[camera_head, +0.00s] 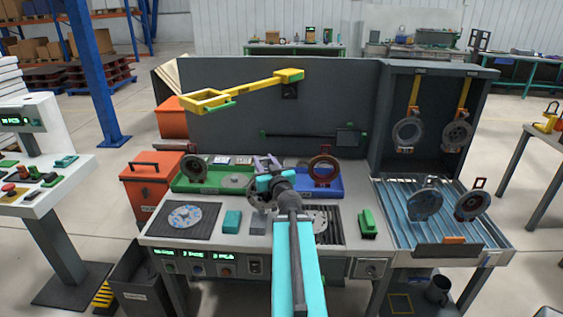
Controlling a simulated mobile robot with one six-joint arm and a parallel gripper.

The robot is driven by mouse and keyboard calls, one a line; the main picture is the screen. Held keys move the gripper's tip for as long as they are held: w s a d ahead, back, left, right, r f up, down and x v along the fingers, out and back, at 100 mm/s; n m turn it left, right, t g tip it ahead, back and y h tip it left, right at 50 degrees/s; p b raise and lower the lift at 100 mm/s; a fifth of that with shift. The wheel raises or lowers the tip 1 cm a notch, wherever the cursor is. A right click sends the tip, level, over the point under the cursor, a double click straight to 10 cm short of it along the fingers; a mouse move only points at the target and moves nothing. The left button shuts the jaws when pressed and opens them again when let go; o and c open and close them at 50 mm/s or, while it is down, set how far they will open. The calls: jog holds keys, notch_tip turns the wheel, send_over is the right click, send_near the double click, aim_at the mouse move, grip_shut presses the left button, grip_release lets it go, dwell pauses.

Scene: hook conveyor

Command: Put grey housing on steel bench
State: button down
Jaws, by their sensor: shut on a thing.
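My gripper (268,188) is over the middle of the steel bench (210,252), seen from behind along my turquoise arm. It is shut on a grey part that looks like the grey housing (259,198); my wrist hides much of it. I cannot tell whether the part touches the bench top.
A green tray (182,186) and a blue tray (333,190) with a dark red ring (323,170) sit at the bench's back. A dark mat with a round plate (186,216) lies left, a green block (367,223) right. A yellow arm (245,88) juts out above.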

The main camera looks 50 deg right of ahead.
jog(key=w+a+f+n+t+y, duration=0.1)
jog(key=w+a+n+y, duration=0.25)
jog(key=a, duration=0.55)
jog(key=w+a+f+n+y, duration=0.15)
jog(key=w+a+y, duration=0.3)
jog(key=a, duration=0.45)
jog(key=w+a+f+n+t+y, duration=0.1)
jog(key=w+a+n+y, duration=0.3)
jog(key=a, duration=0.6)
jog(key=s+a+f+n+g+y, duration=0.1)
jog(key=a+y, duration=0.3)
jog(key=a, duration=0.4)
jog(key=s+a+f+n+g+y+b, duration=0.1)
jog(key=s+a+f+n+g+y, duration=0.1)
jog(key=a, duration=0.6)
jog(key=s+a+f+n+g+y+b, duration=0.1)
jog(key=a+f+n+g+y, duration=0.3)
jog(key=a, duration=0.5)
jog(key=shift+s+f+n+y, duration=0.35)
jog(key=shift+f+n+y, duration=0.25)
jog(key=shift+y, duration=0.4)
